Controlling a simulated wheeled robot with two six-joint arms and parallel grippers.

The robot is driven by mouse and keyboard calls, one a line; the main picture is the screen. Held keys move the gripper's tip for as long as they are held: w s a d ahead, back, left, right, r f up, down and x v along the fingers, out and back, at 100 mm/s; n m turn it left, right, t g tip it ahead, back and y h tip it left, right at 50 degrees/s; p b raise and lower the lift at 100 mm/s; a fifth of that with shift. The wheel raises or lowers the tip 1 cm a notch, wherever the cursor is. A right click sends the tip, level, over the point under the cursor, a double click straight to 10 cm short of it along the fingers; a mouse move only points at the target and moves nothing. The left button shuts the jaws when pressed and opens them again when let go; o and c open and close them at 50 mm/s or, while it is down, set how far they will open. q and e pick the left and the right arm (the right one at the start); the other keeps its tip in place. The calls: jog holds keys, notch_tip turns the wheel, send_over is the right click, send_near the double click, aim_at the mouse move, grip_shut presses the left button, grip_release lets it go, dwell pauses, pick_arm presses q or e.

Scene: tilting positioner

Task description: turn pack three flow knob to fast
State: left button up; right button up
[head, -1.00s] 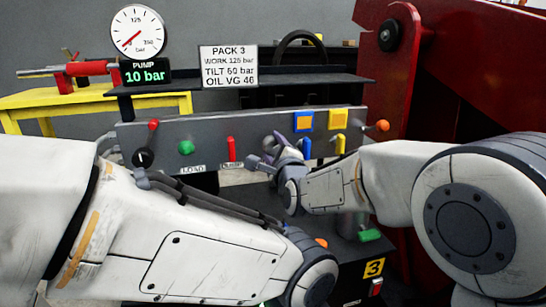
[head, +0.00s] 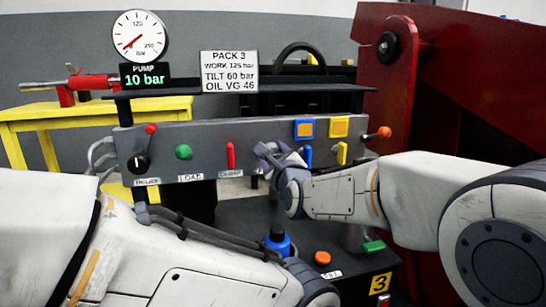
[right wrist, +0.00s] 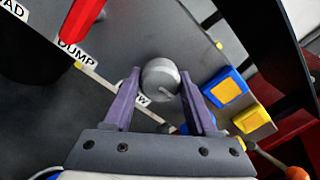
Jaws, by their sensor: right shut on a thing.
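The flow knob (right wrist: 160,77) is a round grey knob with a light pointer line, on the grey valve panel (head: 213,137). In the right wrist view it sits between the purple fingers of my right gripper (right wrist: 155,100), which is shut on it. Its label is mostly covered; only a "W" shows. In the head view my right gripper (head: 272,155) is at the panel, right of the red lever, and hides the knob. The sign (head: 229,71) reads PACK 3. My left gripper is not in view; its arm crosses the lower left.
A red lever (head: 230,155), green knob (head: 183,152) and black knob (head: 139,163) are to the left. Blue (head: 304,129) and yellow (head: 339,127) blocks, small levers and an orange-tipped lever (head: 384,132) are to the right. Below stands a dark box with a blue-based knob (head: 278,243).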

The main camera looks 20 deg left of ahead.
jog(key=shift+f, duration=0.1)
jog(key=o, duration=1.3)
jog(key=shift+o, duration=0.2)
jog(key=shift+s+d, duration=0.2)
jog(key=shift+s, duration=0.15)
jog(key=p+v, duration=0.2)
jog(key=v, duration=0.7)
jog(key=shift+s+d, duration=0.25)
